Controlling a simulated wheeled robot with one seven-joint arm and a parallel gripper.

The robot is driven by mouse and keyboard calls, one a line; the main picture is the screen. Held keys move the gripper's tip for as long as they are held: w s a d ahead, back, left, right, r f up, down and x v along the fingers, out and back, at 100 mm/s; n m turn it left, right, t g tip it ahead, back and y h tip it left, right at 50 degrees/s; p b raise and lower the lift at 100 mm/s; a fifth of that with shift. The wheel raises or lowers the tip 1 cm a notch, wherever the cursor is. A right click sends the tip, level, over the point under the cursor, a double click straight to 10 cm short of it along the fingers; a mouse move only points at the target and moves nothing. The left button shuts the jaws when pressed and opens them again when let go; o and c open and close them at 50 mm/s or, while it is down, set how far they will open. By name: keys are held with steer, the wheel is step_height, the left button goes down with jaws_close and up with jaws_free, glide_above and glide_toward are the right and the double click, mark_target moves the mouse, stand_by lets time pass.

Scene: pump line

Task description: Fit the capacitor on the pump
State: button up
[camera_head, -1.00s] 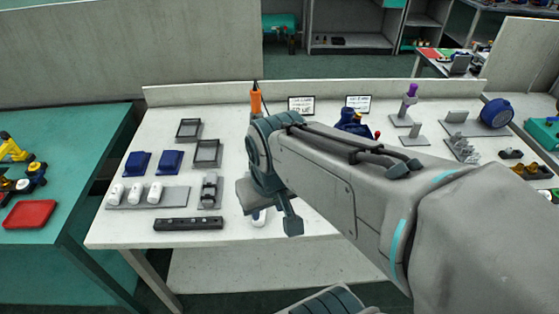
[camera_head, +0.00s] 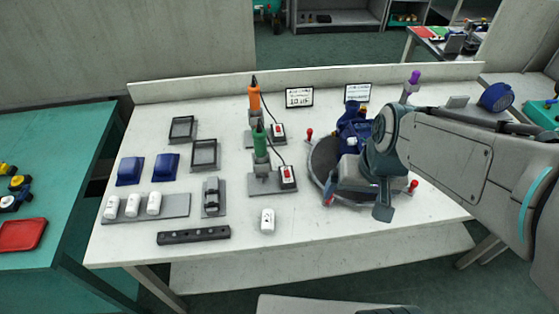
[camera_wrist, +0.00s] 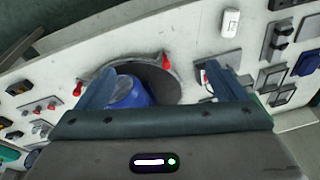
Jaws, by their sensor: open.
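The blue pump (camera_head: 352,122) stands on a round grey turntable (camera_head: 320,160) with red knobs; it is partly hidden behind my gripper. My gripper (camera_head: 355,200) is open and empty above the turntable's front. In the wrist view, the blue pump body (camera_wrist: 128,92) shows beyond and between the fingers of my gripper (camera_wrist: 160,66), nearer the left finger. Several white capacitors (camera_head: 132,205) stand in a grey rack (camera_head: 175,207) at the left. A separate white part (camera_head: 267,220) with dark marks stands alone near the table's front; I cannot tell if it is a capacitor.
Orange (camera_head: 254,98) and green (camera_head: 260,142) tools stand in holders left of the turntable. Two blue covers (camera_head: 166,163), grey frames (camera_head: 205,154) and a black bar (camera_head: 193,235) lie at the left. Two small signs (camera_head: 299,97) stand at the back.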

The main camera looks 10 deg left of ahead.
steer(key=w+a+f+g+p, duration=0.25)
steer(key=w+a+p, duration=0.25)
steer(key=a, duration=0.5)
steer(key=h+p, duration=0.1)
steer(key=p, duration=0.4)
glide_above(268, 218)
steer(key=shift+n, duration=0.3)
steer(key=f, duration=0.9)
steer(key=shift+d, duration=0.2)
steer(key=shift+a+f, duration=0.25)
steer(key=shift+f, duration=0.45)
steer(key=shift+f+b, duration=2.35)
steer(key=shift+f, duration=0.1)
steer(key=shift+f, duration=0.2)
steer(key=shift+f+b, duration=0.75)
steer(key=c, duration=1.8)
steer(key=shift+o, duration=0.2)
steer(key=shift+r+p, duration=2.25)
steer(key=shift+r, duration=0.3)
